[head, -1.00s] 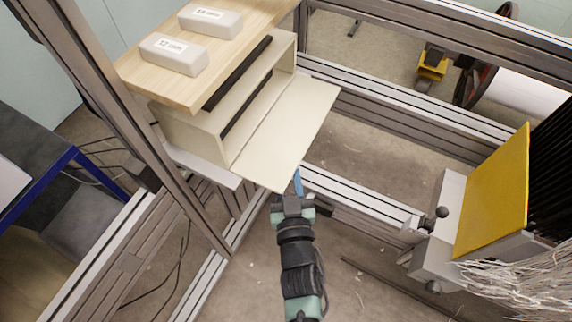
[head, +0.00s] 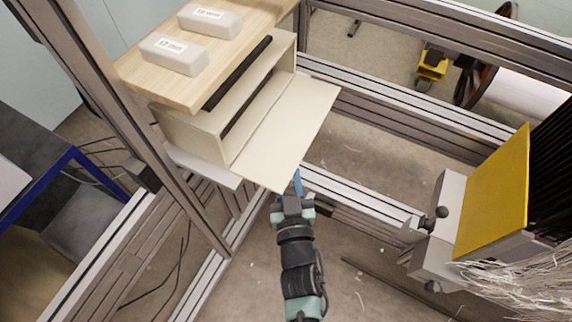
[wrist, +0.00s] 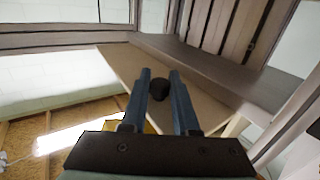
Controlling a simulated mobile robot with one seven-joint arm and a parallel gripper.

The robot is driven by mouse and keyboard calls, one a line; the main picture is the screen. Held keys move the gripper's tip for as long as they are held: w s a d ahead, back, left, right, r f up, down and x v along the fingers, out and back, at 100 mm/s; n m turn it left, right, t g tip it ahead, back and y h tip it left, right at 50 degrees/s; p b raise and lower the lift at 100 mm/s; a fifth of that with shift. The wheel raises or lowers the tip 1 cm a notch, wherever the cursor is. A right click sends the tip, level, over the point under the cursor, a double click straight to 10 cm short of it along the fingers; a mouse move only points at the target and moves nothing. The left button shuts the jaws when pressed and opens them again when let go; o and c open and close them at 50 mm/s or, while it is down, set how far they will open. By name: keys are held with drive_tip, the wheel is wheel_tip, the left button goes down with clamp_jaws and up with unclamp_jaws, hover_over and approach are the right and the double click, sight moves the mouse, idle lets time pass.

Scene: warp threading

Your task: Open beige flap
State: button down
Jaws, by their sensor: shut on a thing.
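The beige flap (head: 287,131) hangs open from the beige box (head: 195,137), folded outward to the right and roughly level. The box interior is partly visible behind it. My gripper (head: 297,178) is at the flap's front edge, with its blue fingers partly hidden beneath the flap. In the wrist view, a dark round knob (wrist: 159,90) sits on the flap's face (wrist: 205,111) between my two fingers, and my gripper is shut on it. The knob is hidden in the head view.
A wooden shelf (head: 240,45) with two labelled grey blocks sits above the box. Metal frame beams (head: 400,136) run behind and beside the flap. A yellow panel (head: 495,195) and loose white threads (head: 525,275) are at the right. Floor shows between the beams.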

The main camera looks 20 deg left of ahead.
drive_tip(key=shift+r+n+p, duration=0.4)
drive_tip(key=shift+r+p, duration=0.25)
drive_tip(key=shift+p, duration=0.55)
drive_tip(key=r+n+h+p, duration=0.1)
drive_tip(key=p, duration=0.2)
drive_tip(key=shift+g, duration=0.4)
drive_tip(key=shift+f, duration=0.2)
drive_tip(key=c, duration=0.7)
unclamp_jaws()
drive_tip(key=shift+d, duration=0.1)
